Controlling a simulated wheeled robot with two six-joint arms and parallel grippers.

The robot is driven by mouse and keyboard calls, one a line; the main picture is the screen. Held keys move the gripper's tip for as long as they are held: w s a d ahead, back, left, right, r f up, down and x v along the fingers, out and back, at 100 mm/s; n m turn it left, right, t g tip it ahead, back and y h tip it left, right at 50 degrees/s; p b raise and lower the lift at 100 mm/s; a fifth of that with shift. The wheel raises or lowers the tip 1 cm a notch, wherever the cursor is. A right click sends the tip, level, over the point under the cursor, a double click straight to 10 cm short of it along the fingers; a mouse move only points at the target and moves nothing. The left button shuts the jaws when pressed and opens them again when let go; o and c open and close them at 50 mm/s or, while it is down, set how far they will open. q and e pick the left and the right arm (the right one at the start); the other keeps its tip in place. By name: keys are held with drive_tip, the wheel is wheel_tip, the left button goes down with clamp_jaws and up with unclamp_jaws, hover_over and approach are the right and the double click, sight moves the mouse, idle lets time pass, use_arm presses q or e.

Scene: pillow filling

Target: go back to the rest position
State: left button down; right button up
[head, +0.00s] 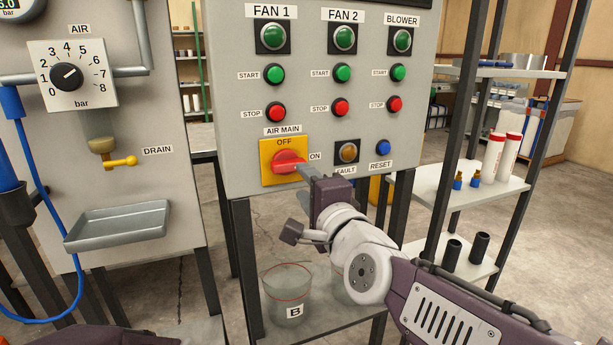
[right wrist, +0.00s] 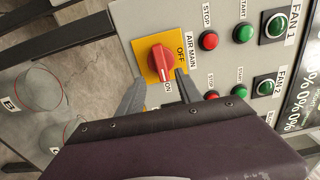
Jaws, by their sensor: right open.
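My right gripper (head: 306,182) is in front of the AIR MAIN switch at the lower left of the grey control panel (head: 230,100). The red switch knob (head: 287,161) sits on a yellow plate (head: 268,178), its handle lying toward ON. In the right wrist view, the open fingers (right wrist: 160,80) flank the red knob (right wrist: 162,62) with nothing held between them. The gripper partly covers the plate's right edge in the head view. I cannot tell if a finger touches the knob. My left gripper is out of view.
Glass beaker B (head: 288,295) stands on the lower shelf below the panel, with another partly hidden beside it. A metal rack (head: 500,185) with bottles stands at right. The air panel (head: 110,200) with its dial and tray (head: 118,226) is at left.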

use_arm(q)
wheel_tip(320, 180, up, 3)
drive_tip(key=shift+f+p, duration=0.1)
drive_tip(key=shift+p, duration=0.55)
use_arm(e)
drive_tip(key=shift+s+d+r, duration=0.1)
drive_tip(key=shift+s, duration=0.55)
